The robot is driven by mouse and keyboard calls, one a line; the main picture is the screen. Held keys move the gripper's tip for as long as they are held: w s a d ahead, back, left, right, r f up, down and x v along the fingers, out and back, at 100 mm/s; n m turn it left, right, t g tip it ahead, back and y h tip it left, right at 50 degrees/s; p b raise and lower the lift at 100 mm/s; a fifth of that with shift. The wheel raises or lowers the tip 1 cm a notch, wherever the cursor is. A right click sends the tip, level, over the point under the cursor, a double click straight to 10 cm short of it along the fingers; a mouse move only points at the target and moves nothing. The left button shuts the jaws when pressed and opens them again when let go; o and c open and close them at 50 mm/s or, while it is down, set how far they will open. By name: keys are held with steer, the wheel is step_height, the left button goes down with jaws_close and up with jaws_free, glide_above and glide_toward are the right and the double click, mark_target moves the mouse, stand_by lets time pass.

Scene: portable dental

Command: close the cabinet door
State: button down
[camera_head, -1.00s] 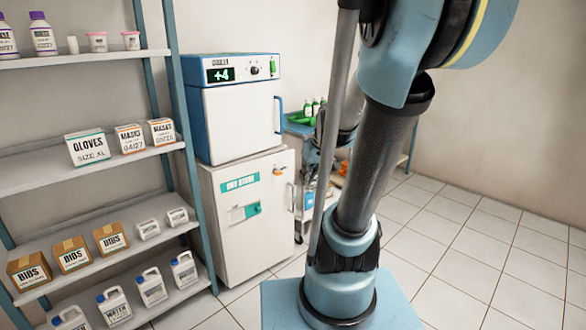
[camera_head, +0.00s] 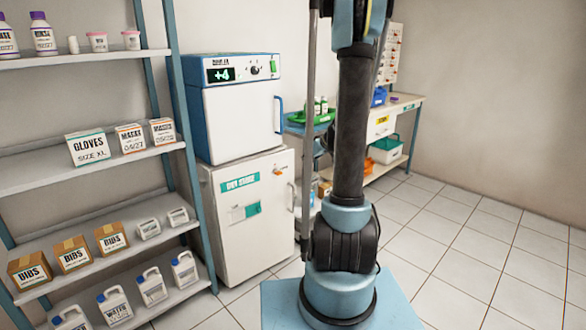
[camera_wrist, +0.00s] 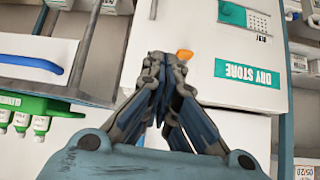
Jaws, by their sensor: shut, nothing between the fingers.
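The white cabinet (camera_head: 235,245) stands on the floor under the cooler, with a green "DRY STORE" label on its door (camera_head: 262,240). The door looks flush or nearly flush with the body; I cannot tell if a small gap is left. An orange latch (camera_head: 278,172) sits near the door's upper right. In the wrist view the picture is turned, and the label (camera_wrist: 249,74) shows right of my gripper. My gripper (camera_wrist: 166,62) is shut and empty, its tips close to the orange latch (camera_wrist: 184,54); contact cannot be told. The head view does not show my gripper.
The blue-and-white cooler (camera_head: 240,110) sits on the cabinet. A shelf rack (camera_head: 95,150) with boxes and jugs stands at the left. A workbench (camera_head: 400,110) with trays and bins is behind my arm. The tiled floor (camera_head: 470,250) at the right is clear.

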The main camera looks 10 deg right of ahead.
mark_target(289, 162)
steer(key=shift+t, duration=0.3)
steer(key=shift+w+d+r+x, duration=0.15)
steer(key=shift+w+r+x, duration=0.25)
steer(key=shift+x, duration=2.15)
steer(key=shift+w+d+r+x, duration=0.25)
steer(key=shift+w+x, duration=0.2)
steer(key=shift+x, duration=2.1)
steer(key=shift+w+d+r+x, duration=0.1)
steer(key=shift+w+r+x, duration=0.3)
steer(key=shift+x, duration=2.2)
steer(key=shift+w, duration=0.15)
steer(key=w+a, duration=0.1)
steer(key=w+n+y, duration=0.1)
steer(key=w, duration=0.1)
steer(key=shift+w+a+f, duration=0.1)
steer(key=shift+w+a, duration=0.05)
steer(key=shift+a, duration=0.25)
steer(key=shift+w+a+n+g, duration=0.25)
steer(key=shift+w+n+g, duration=0.15)
steer(key=shift+w, duration=0.15)
